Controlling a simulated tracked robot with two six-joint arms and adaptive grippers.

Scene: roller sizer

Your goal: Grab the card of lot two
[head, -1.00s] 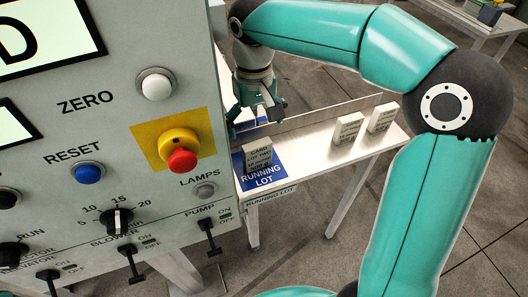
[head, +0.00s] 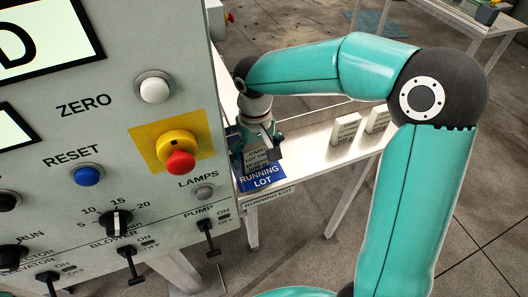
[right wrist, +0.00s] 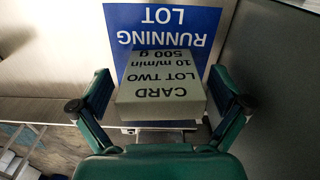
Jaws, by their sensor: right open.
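The card of lot two (right wrist: 160,100) is a pale block with black print reading "CARD LOT TWO 10 m/min 500 g". It stands on the blue "RUNNING LOT" plate (right wrist: 165,25) and shows in the head view (head: 257,163), partly covered by my gripper. My right gripper (head: 260,147) is open at the card. In the right wrist view its two fingers (right wrist: 162,104) stand on either side of the card, with a gap on both sides. My left gripper is not in view.
Two more pale cards, one (head: 345,129) and another (head: 377,119), stand further right on the metal shelf (head: 310,150). The grey control panel (head: 120,130) with buttons, knobs and switches rises close on the left. A low rail runs along the shelf's back.

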